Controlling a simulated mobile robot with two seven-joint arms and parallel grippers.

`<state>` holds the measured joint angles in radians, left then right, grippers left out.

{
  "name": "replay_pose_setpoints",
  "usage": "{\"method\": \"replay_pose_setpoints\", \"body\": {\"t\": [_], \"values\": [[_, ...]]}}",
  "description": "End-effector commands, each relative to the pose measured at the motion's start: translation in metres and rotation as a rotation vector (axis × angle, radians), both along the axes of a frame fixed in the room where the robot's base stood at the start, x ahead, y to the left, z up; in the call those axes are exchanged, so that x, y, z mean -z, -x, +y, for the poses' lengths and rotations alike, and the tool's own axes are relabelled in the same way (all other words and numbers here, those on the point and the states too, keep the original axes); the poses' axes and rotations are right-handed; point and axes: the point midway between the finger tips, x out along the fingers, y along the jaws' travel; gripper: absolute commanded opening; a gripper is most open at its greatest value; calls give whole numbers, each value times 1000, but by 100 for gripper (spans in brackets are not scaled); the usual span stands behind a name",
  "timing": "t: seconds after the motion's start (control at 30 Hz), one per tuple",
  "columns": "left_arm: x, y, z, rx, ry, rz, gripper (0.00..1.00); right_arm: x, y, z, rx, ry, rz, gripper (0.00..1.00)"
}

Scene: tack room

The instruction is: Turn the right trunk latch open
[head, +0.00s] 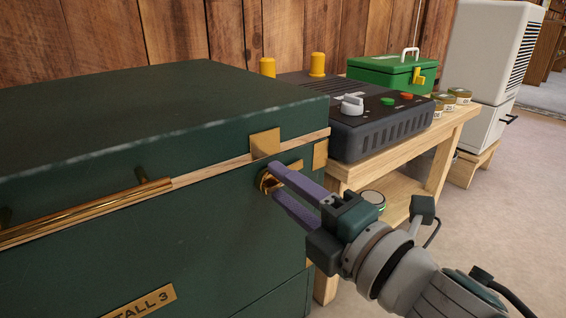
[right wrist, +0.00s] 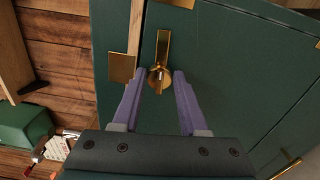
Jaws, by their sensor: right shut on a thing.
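The dark green trunk (head: 170,235) fills the left of the head view, its lid (head: 150,105) down with a pale wooden strip along the seam. The right trunk latch (head: 265,181) is a small brass piece on the front near the right corner, under a brass plate (head: 265,142). My right gripper (head: 276,181) reaches it from the right with purple fingers, shut on it. In the right wrist view, the latch's brass knob (right wrist: 159,76) sits between the fingertips, below a long brass plate (right wrist: 162,48). My left gripper is not in view.
A brass rail (head: 85,212) runs along the trunk's front, left of the latch. A wooden bench (head: 440,140) to the right bears a dark control box (head: 375,130) and a green case (head: 385,75). A white cabinet (head: 490,50) stands beyond; open floor lies at right.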

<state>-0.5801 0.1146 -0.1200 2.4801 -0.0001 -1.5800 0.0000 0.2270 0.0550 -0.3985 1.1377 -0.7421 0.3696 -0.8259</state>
Motion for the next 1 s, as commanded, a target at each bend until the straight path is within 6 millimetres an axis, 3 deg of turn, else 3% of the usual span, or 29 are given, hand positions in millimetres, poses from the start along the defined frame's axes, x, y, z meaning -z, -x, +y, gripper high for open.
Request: {"method": "replay_pose_setpoints", "body": {"t": [0.8,0.83,1.0], "values": [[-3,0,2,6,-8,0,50,1,0,0,0,-99,71,0],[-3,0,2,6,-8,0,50,1,0,0,0,-99,71,45],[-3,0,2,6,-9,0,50,1,0,0,0,-98,70,64]]}}
